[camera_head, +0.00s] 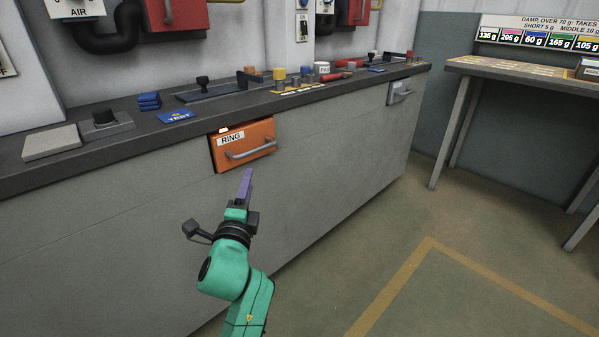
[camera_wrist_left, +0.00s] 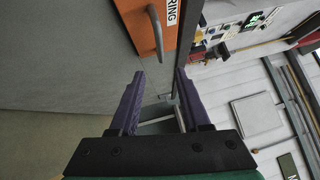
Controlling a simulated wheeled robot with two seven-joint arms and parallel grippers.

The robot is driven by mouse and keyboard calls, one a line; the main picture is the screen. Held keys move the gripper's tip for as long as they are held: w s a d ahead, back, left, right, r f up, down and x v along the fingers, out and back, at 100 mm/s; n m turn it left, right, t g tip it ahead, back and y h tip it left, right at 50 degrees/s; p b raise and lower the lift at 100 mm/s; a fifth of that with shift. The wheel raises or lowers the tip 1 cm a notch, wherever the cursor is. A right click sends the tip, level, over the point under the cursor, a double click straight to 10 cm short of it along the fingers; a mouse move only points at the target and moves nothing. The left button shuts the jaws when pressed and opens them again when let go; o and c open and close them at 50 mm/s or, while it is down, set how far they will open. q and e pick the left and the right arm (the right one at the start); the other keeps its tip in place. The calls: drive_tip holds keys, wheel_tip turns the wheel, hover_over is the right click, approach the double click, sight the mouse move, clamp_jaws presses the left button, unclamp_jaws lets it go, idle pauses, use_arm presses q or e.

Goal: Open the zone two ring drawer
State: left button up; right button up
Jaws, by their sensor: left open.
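The orange drawer (camera_head: 228,153) labelled RING is set in the grey cabinet front, just under the worktop. It looks closed, with a dark gap along its left edge. Its grey bar handle (camera_head: 250,153) runs across the front. My left gripper (camera_head: 249,173) has purple fingers and is just below the drawer, apart from the handle. In the left wrist view the gripper (camera_wrist_left: 160,73) is open with nothing between its fingers. There the orange drawer (camera_wrist_left: 140,22) and its handle (camera_wrist_left: 155,30) lie beyond the fingertips. My right gripper is not in view.
The dark worktop (camera_head: 150,134) above holds blue pieces, a stamp-like black knob and several small parts. A grey drawer (camera_head: 400,92) is farther right in the cabinet. A table (camera_head: 500,68) stands at the right. The floor (camera_head: 400,230) before the cabinet is clear.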

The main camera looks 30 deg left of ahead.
use_arm(q)
approach(258, 150)
drive_tip(key=f+x, duration=0.1)
drive_tip(key=x, duration=0.7)
drive_tip(key=b+x, duration=0.1)
drive_tip(key=x, duration=0.2)
drive_tip(key=shift+s+r, duration=0.1)
drive_tip(key=shift+r, duration=0.25)
clamp_jaws()
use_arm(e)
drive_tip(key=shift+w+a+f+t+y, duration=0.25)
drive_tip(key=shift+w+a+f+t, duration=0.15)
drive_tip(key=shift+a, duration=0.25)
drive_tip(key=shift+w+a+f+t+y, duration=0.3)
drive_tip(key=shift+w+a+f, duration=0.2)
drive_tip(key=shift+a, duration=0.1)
